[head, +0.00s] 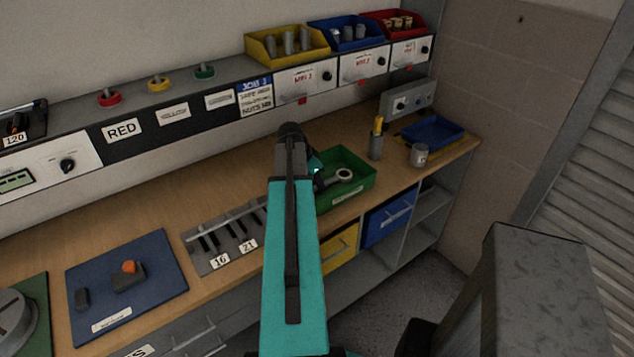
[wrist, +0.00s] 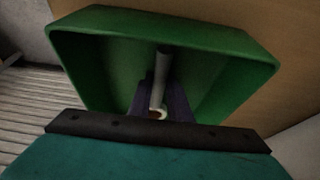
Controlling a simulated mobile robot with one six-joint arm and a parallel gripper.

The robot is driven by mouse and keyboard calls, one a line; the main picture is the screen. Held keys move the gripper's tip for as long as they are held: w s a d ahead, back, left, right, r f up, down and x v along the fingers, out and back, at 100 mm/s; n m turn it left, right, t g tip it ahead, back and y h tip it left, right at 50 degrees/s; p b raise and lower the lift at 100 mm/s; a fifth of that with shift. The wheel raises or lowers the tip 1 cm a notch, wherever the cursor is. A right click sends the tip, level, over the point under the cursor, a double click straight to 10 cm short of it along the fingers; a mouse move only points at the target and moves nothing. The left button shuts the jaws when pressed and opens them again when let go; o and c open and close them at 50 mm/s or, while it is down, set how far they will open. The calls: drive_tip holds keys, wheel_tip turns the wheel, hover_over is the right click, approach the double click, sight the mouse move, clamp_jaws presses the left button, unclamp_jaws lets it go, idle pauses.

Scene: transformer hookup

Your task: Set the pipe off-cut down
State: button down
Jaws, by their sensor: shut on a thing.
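The pipe off-cut (wrist: 161,78) is a slim pale grey tube, seen in the wrist view between the two dark fingers of my gripper (wrist: 162,102). My gripper is shut on it, over the green bin (wrist: 85,62). Whether the tube touches the bin floor I cannot tell. A small pale ring shape shows at the tube's near end. In the head view the green bin (head: 362,190) stands on the bench, and my teal arm hides most of the gripper and the bin's left part. A pale round-ended piece (head: 343,175) shows inside the bin; its link to the tube is unclear.
A grey cup (head: 418,155), a holder with yellow-handled tools (head: 376,140) and a blue tray (head: 434,130) stand right of the bin. A slotted rack (head: 225,238) and a blue mat (head: 125,280) lie left. Bench wood beyond the bin is clear.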

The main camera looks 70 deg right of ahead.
drive_tip(key=shift+f, duration=0.15)
drive_tip(key=c, duration=1.6)
unclamp_jaws()
drive_tip(key=shift+c, duration=0.2)
drive_tip(key=shift+r, duration=0.2)
drive_tip(key=b+v, duration=0.2)
drive_tip(key=v, duration=1)
drive_tip(key=shift+b, duration=0.3)
drive_tip(key=shift+s, duration=0.15)
